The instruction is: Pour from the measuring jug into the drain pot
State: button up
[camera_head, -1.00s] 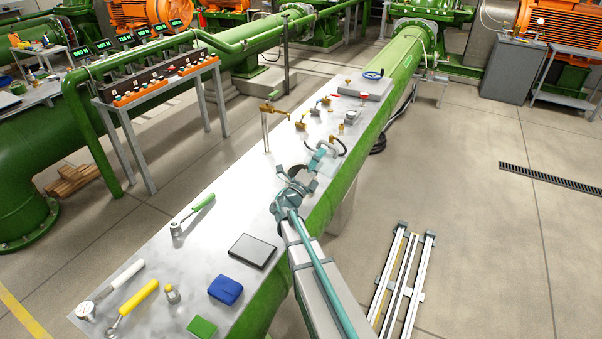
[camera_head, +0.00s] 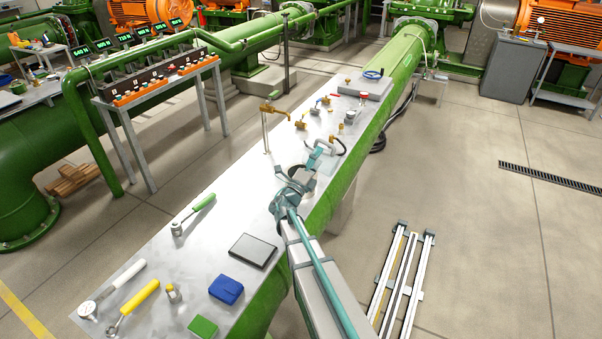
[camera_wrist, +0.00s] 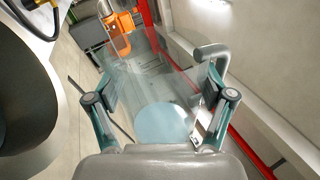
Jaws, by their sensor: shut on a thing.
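My gripper (camera_wrist: 160,108) is shut on the clear measuring jug (camera_wrist: 150,75), with one finger on each side of it. The jug's grey handle (camera_wrist: 212,50) sticks up at the right in the wrist view. A pale blue disc shows in the jug's lower part; I cannot tell whether it is liquid or the base. A large dark grey round vessel, apparently the drain pot (camera_wrist: 22,95), fills the left edge of the wrist view, beside the jug. In the head view my gripper (camera_head: 301,172) is over the bench's right side and mostly hides the pot. No stream of liquid is visible.
The metal bench (camera_head: 225,215) holds brass taps (camera_head: 300,124) beyond my gripper. A green-handled tool (camera_head: 195,214), a black tablet-like plate (camera_head: 253,250) and a blue box (camera_head: 226,289) lie on the nearer part. Bare bench lies left of my gripper.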

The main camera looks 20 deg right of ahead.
jog(key=shift+w+a+r+n+p, duration=0.1)
jog(key=shift+w+a+n+p, duration=0.1)
jog(key=shift+n+p, duration=0.1)
dwell(0.4)
jog(key=shift+w+a+r+n+t+y+p, duration=0.2)
jog(key=shift+n+t+y+p, duration=0.3)
jog(key=shift+n+p, duration=0.6)
jog(key=shift+w+a+r+n+t+y+p, duration=0.15)
jog(key=shift+w+r+n+t+y+p, duration=0.2)
jog(key=shift+n+t+p, duration=0.75)
jog(key=shift+w+a+r+n+t+y+p, duration=0.25)
jog(key=shift+n+p, duration=0.4)
jog(key=shift+n, duration=0.95)
dwell(3.5)
